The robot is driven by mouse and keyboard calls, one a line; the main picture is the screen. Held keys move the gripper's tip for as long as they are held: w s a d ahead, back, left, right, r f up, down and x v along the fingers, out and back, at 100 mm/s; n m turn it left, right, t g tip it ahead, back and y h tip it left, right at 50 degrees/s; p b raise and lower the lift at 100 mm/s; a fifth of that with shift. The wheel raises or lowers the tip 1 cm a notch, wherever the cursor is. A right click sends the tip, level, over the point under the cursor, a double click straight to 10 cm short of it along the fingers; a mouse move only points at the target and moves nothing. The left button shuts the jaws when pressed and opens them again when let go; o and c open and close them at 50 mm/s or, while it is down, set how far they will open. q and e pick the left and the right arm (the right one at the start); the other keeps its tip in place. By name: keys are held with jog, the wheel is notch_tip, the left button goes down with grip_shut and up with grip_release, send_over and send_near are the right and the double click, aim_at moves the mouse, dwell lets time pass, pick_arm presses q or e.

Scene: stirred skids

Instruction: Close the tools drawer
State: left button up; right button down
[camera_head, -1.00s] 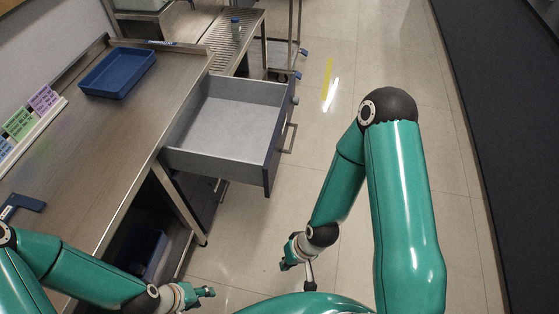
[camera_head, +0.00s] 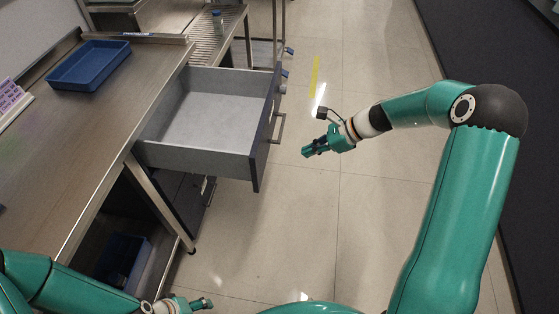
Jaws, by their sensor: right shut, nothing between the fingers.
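The grey drawer (camera_head: 194,157) stands pulled out from under the steel workbench (camera_head: 103,107), and the part of its inside that shows is empty. Its dark front panel (camera_head: 264,142) faces right and carries a bar handle (camera_head: 279,128). My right gripper (camera_head: 306,152) is shut and empty, to the right of the handle and apart from it, pointing left. My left gripper (camera_head: 205,303) is at the bottom edge, below the drawer and well apart from it. Its fingers are too small to tell whether they are open.
A blue tray (camera_head: 88,66) sits on the bench top. A small bottle (camera_head: 217,22) stands on the slatted surface at the back. A blue bin (camera_head: 122,259) is under the bench. The pale floor (camera_head: 330,220) right of the drawer is clear.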

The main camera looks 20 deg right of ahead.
send_near(263, 159)
jog(key=shift+m, duration=0.3)
jog(key=x, duration=0.5)
jog(key=shift+s+d+f+p, duration=0.1)
jog(key=shift+s+f+p, duration=0.15)
jog(key=shift+s+p, duration=0.15)
jog(key=shift+w+a, duration=0.4)
jog(key=shift+a, duration=0.15)
